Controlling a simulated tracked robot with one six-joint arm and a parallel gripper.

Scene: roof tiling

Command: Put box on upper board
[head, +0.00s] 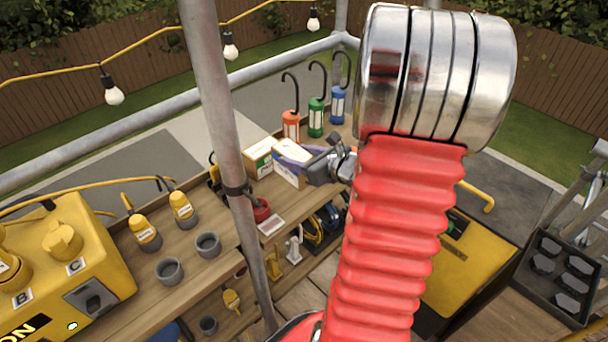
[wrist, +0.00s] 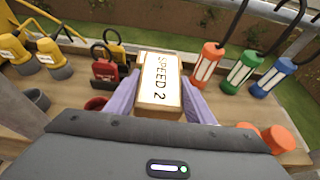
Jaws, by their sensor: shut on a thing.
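My gripper (head: 300,160) is over the back of the upper wooden board (head: 182,243), reaching in from the right. In the wrist view my gripper (wrist: 160,100) has its lavender fingers shut on both sides of a cardboard box (wrist: 160,82). The box has a white label reading "SPEED 2" that faces the wrist camera. In the head view pale box shapes (head: 260,157) show at the fingertips; I cannot tell clearly where one ends and another begins. Whether the box touches the board is not clear.
Orange (head: 291,124), green (head: 316,115) and blue (head: 338,104) hooked lamps stand behind my gripper. Grey cups (head: 208,246) and yellow plugs (head: 182,210) are on the left. A metal pole (head: 222,120) crosses in front. A red item (head: 261,210) is near the front edge.

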